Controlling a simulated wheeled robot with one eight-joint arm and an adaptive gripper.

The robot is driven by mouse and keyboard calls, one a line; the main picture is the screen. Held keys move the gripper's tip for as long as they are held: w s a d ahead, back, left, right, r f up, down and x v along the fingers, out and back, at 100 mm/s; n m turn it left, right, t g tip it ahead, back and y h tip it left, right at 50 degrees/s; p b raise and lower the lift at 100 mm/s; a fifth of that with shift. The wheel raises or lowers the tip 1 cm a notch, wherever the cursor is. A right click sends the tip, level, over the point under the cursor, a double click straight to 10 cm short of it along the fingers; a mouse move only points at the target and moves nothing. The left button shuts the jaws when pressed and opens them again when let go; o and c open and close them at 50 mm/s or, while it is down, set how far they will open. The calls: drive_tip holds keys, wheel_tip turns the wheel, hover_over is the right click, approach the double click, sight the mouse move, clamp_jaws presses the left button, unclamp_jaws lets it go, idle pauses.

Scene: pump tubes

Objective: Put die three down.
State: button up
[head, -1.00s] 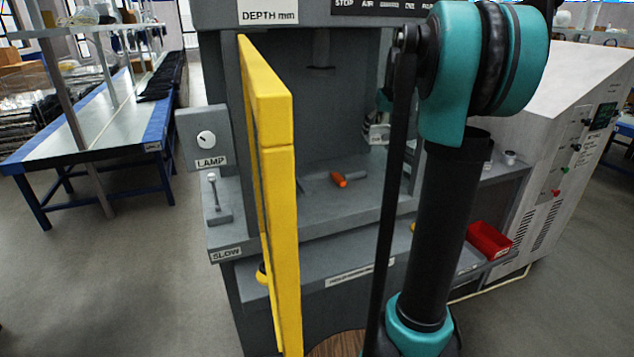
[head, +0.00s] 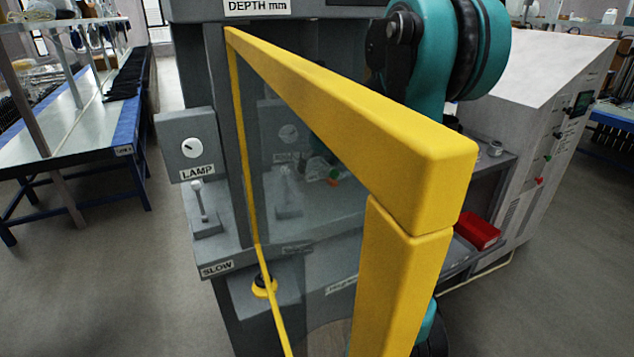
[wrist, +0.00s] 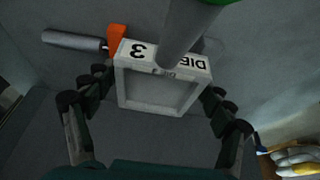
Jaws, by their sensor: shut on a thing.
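Die three is a pale square frame (wrist: 160,95) with "DIE 3" lettering upside down on its far edge, in the wrist view. My gripper (wrist: 158,88) is shut on it, with dark fingers at its left and right sides. I cannot tell whether the die touches the grey surface under it. In the head view the yellow-framed clear door (head: 350,95) crosses in front of the press opening, and I cannot make out the die through it.
A grey-handled tool with an orange end (wrist: 75,40) lies close to the die's far left corner. A grey rod (wrist: 186,38) crosses above its far edge. A yellow and white item (wrist: 297,160) is at lower right. A red bin (head: 478,230) sits on the right shelf.

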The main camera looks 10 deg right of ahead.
drive_tip(key=shift+f, duration=2.35)
drive_tip(key=shift+f, duration=0.15)
drive_tip(key=shift+s+f, duration=0.15)
drive_tip(key=shift+f, duration=0.1)
drive_tip(key=shift+f, duration=0.15)
drive_tip(key=o, duration=1.5)
drive_tip(key=shift+f, duration=0.1)
drive_tip(key=o, duration=0.3)
drive_tip(key=shift+f, duration=0.15)
drive_tip(key=shift+r, duration=0.2)
